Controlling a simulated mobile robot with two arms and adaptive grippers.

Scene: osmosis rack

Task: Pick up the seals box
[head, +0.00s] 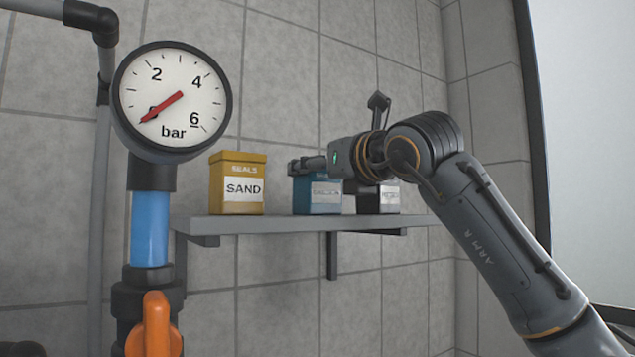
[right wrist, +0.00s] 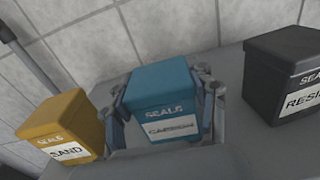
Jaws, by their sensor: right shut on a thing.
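Three boxes marked SEALS stand in a row on a grey wall shelf (head: 290,224). The yellow box (head: 237,188) is labelled SAND and stands at the left. The blue box (head: 317,199) is in the middle; its label seems to read CARBON in the right wrist view (right wrist: 166,92). The black box (head: 378,199) at the right has a label beginning RESI. My right gripper (head: 306,167) reaches in from the right; in the right wrist view its fingers (right wrist: 160,108) are shut on both sides of the blue box. Whether the box is clear of the shelf is hard to tell. My left gripper is not in view.
A round pressure gauge (head: 172,100) on a blue pipe section (head: 149,228) stands at the left front, with an orange valve handle (head: 154,325) below. The yellow and black boxes stand on either side of the gripper. A tiled wall (head: 300,60) is behind the shelf.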

